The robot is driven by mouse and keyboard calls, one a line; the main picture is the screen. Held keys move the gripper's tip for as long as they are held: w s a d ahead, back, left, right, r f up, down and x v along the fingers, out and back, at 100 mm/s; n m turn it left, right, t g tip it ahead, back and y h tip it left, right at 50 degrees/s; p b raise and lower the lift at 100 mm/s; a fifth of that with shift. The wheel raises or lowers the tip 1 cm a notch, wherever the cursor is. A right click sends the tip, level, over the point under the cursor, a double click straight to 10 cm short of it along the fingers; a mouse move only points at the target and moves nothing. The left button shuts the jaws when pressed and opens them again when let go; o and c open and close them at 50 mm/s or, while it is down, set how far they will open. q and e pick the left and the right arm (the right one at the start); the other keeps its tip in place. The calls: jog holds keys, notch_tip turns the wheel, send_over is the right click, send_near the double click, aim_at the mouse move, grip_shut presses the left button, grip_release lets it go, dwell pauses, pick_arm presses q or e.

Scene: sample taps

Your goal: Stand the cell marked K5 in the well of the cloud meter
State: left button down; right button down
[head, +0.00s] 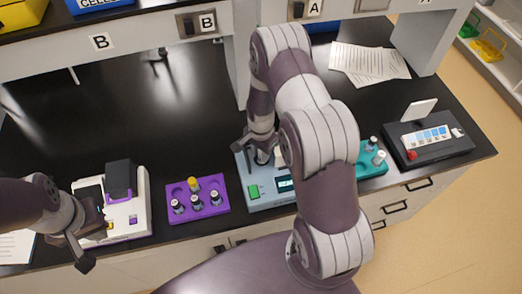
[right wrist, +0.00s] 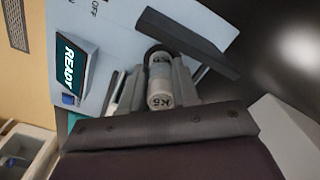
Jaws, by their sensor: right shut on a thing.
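The cloud meter is the pale blue box (head: 256,203) with a green button at the front middle of the bench; its display reads READY in the right wrist view (right wrist: 69,63). My right gripper (head: 262,152) is over the meter, pointing down. It is shut on the cell marked K5 (right wrist: 160,100), a small pale vial. The cell's far end meets a dark round ring (right wrist: 157,50) on the meter; I cannot tell how deep it sits. A dark flap (right wrist: 187,42) stands beside it. My left gripper (head: 84,245) is open and empty by the white device.
A purple rack (head: 205,208) with several vials, one yellow-capped, stands left of the meter. A teal rack (head: 373,172) with vials is to the right, near a dark grey box (head: 428,152). The white device (head: 130,222) is at left. The bench behind is mostly clear.

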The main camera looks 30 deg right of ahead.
jog(key=shift+w, duration=0.1)
jog(key=shift+f+b, duration=0.45)
jog(key=shift+f, duration=0.3)
